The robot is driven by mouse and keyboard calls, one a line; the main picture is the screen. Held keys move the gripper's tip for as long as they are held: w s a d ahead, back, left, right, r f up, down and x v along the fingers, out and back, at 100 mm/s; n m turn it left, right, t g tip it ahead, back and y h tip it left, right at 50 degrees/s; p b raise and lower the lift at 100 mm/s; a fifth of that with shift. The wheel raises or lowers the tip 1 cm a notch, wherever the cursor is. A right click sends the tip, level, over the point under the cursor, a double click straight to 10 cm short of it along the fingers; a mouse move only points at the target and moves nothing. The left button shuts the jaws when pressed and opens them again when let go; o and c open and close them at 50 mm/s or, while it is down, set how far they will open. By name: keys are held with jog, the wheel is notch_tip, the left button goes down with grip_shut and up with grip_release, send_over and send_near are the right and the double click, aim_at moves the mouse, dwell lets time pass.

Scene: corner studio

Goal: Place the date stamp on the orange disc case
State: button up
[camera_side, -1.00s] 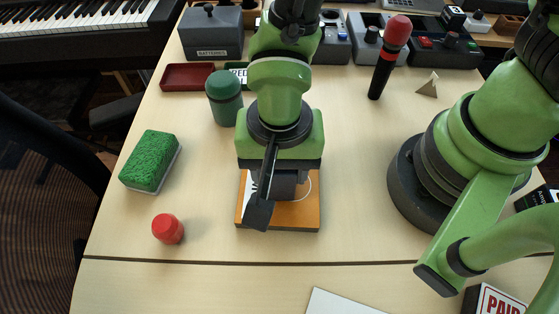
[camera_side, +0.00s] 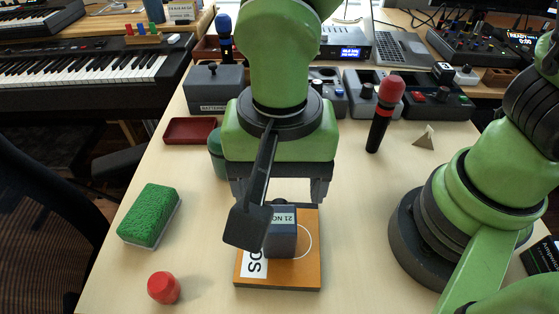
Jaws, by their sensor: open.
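The date stamp (camera_side: 283,240) is a small blue-grey block with a pale label reading "21 NO". It stands upright on the orange disc case (camera_side: 305,277), left of the white ring printed on the case. A white label strip runs along the case's left side. My gripper (camera_side: 280,200) is above the stamp, its fingers spread on either side, open and empty.
A green sponge (camera_side: 149,214) and a red knob-like object (camera_side: 163,287) lie to the left. A dark green canister (camera_side: 216,152) stands behind my gripper. A red tray (camera_side: 189,131), a microphone (camera_side: 384,113) and a small pyramid (camera_side: 424,137) are farther back.

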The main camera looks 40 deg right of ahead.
jog(key=w+d+r+n+t+y, duration=0.1)
jog(key=d+r+n+t+y, duration=0.15)
jog(key=d+r, duration=0.8)
jog(key=s+d+r+n+t, duration=0.2)
jog(key=s+d+r+t, duration=0.2)
jog(key=s+d+r, duration=0.1)
jog(key=shift+d+r+t, duration=0.15)
jog(key=shift+d+t, duration=0.2)
jog(key=shift+d, duration=0.5)
